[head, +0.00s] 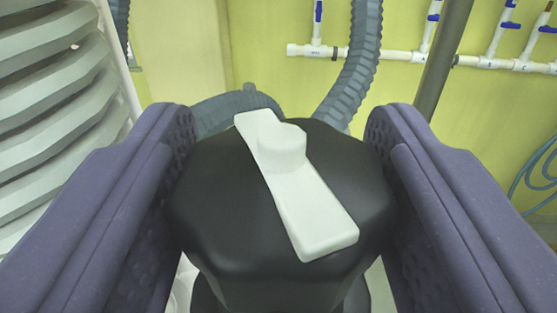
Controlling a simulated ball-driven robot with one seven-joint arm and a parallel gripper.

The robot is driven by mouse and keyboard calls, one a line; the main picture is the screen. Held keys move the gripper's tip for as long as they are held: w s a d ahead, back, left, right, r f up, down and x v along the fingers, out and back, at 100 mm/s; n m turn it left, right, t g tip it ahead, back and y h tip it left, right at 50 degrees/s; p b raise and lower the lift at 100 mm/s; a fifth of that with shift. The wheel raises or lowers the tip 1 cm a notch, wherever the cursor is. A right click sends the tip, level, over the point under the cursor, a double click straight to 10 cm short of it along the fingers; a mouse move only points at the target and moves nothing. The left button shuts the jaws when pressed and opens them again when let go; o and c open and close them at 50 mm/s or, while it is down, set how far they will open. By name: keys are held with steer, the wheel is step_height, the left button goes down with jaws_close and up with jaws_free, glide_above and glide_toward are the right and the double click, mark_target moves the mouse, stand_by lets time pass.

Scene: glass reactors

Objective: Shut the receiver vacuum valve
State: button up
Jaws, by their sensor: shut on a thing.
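A black valve knob (215,225) fills the middle of the head view. A white pointer bar (315,220) with a round hub lies across its top, slanting from upper left to lower right. My gripper (280,125) has its two purple fingers on the left and right sides of the black knob and is shut on it. The fingers hide the sides of the knob. The valve's lower body is mostly hidden under the knob.
Grey ribbed hoses (357,65) run behind the knob. A white pipe with blue-handled valves (393,57) crosses the yellow-green wall. A dark pole (443,60) stands at right. A white ribbed column (55,90) stands close at left. Blue tubing (530,190) hangs at far right.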

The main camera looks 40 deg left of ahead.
steer(key=shift+r+m+t+h+p, duration=0.2)
steer(key=shift+m+t+h+p, duration=0.5)
steer(key=shift+p, duration=3.3)
steer(key=shift+r+m+t+h+p, duration=0.25)
steer(key=shift+m+h+p, duration=0.7)
steer(key=shift+p, duration=3.05)
steer(key=shift+f+h+p, duration=0.15)
steer(key=shift+h+p, duration=0.3)
steer(key=shift+p, duration=0.05)
steer(key=shift+d+m+t+h+p, duration=0.15)
steer(key=shift+m+t+h+p, duration=0.15)
steer(key=shift+h+p, duration=0.4)
steer(key=shift+m+h+p, duration=0.25)
steer(key=shift+h+p, duration=0.05)
steer(key=shift+p, duration=0.25)
steer(key=shift+m+t+h+p, duration=0.35)
steer(key=shift+h+p, duration=0.15)
steer(key=shift+p, duration=0.1)
steer(key=shift+m+h+p, duration=0.25)
steer(key=shift+h+p, duration=0.15)
steer(key=shift+p, duration=0.05)
steer(key=shift+h+p, duration=0.4)
steer(key=shift+p, duration=0.1)
steer(key=shift+f+m+h+p, duration=0.25)
steer(key=shift+m+h+p, duration=0.15)
steer(key=shift+m+p, duration=0.15)
